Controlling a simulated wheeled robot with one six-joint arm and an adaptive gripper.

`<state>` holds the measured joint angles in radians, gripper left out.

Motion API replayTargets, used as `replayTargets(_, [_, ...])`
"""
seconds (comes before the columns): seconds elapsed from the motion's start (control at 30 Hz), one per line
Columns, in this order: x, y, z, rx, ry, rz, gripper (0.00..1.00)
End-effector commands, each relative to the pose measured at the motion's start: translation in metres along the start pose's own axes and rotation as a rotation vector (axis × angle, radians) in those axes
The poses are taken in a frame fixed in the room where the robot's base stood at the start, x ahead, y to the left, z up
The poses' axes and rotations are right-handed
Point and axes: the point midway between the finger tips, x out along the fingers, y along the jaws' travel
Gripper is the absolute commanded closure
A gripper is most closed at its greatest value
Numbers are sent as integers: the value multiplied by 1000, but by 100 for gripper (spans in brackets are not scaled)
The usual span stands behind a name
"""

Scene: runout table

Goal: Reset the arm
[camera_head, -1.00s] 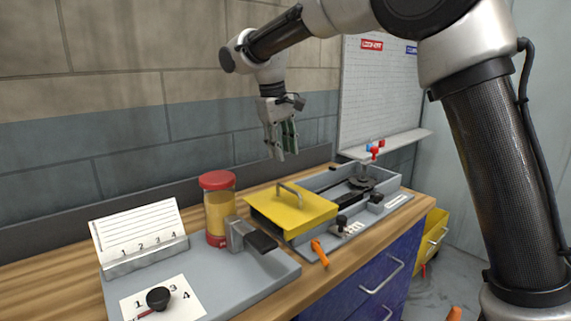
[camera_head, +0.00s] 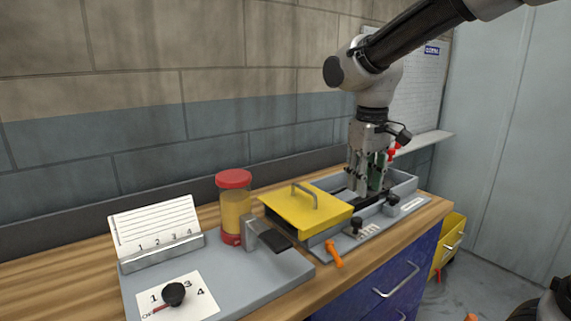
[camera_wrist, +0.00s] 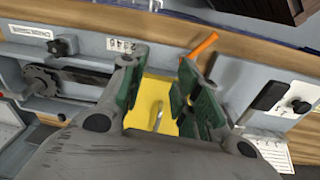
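My gripper (camera_head: 369,190) hangs fingers down over the grey open-topped box (camera_head: 404,186) on the bench, right of its yellow lid (camera_head: 306,208). In the wrist view my gripper (camera_wrist: 163,85) has its two green-padded fingers spread apart with nothing between them. The yellow lid (camera_wrist: 155,100) shows below and beyond the gap. In the head view the fingers hide part of the box's inside; I cannot tell whether they touch it.
A jar with a red lid (camera_head: 235,205) stands left of the yellow lid. An orange lever (camera_head: 334,253) sticks out at the front. A black dial (camera_head: 173,294) and a numbered card (camera_head: 155,228) are at the left. Red valve handles (camera_head: 394,151) are behind my gripper.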

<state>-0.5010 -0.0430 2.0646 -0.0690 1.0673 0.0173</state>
Motion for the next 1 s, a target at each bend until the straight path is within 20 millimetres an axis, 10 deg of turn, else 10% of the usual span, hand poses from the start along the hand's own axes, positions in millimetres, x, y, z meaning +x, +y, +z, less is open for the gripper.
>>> replayTargets(0.2, [1, 44, 143, 231, 111, -21, 68])
replayTargets(0.4, [4, 56, 228, 415, 214, 5, 68])
replayTargets(1.0, [-14, 70, 251, 521, 300, 49, 68])
